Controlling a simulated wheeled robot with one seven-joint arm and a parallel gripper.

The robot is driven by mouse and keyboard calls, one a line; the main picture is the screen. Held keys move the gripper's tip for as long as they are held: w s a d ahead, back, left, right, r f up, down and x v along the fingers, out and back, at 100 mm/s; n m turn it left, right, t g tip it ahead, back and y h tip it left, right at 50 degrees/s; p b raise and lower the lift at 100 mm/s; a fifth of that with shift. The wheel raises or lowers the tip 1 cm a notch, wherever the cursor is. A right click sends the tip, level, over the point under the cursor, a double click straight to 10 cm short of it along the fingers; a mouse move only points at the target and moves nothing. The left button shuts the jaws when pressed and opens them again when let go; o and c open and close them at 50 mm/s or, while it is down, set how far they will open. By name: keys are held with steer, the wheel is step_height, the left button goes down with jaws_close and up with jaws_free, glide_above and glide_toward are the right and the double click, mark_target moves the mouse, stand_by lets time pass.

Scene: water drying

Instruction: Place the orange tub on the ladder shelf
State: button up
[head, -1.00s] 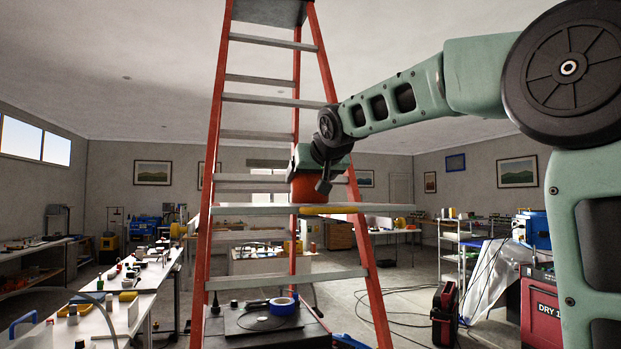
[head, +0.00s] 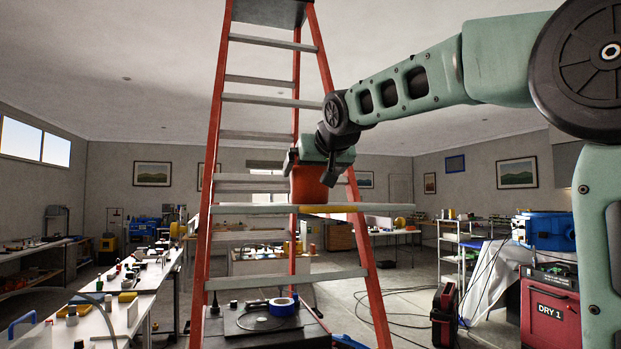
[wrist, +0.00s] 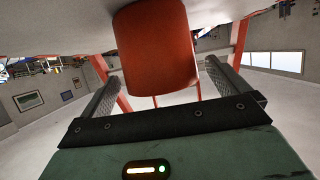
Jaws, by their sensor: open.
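The orange tub (head: 309,186) stands upright on the pale ladder shelf (head: 250,210), a board across the red stepladder (head: 205,250). My gripper (head: 312,172) is at the tub's upper part in the head view and hides some of it. In the wrist view the tub (wrist: 157,45) fills the space ahead between my two dark fingers (wrist: 162,78). The fingers are spread, with a gap visible on each side of the tub. The tub's far side is hidden.
A grey rung (head: 290,278) crosses the ladder below the shelf. A dark case (head: 270,325) with a blue tape roll (head: 283,307) sits lower down. A long white bench (head: 110,300) is at left; a red dryer (head: 549,312) is at right. The shelf's right end looks bare.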

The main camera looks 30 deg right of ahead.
steer(key=b+v, duration=0.1)
steer(key=v, duration=0.8)
steer(key=shift+s, duration=0.1)
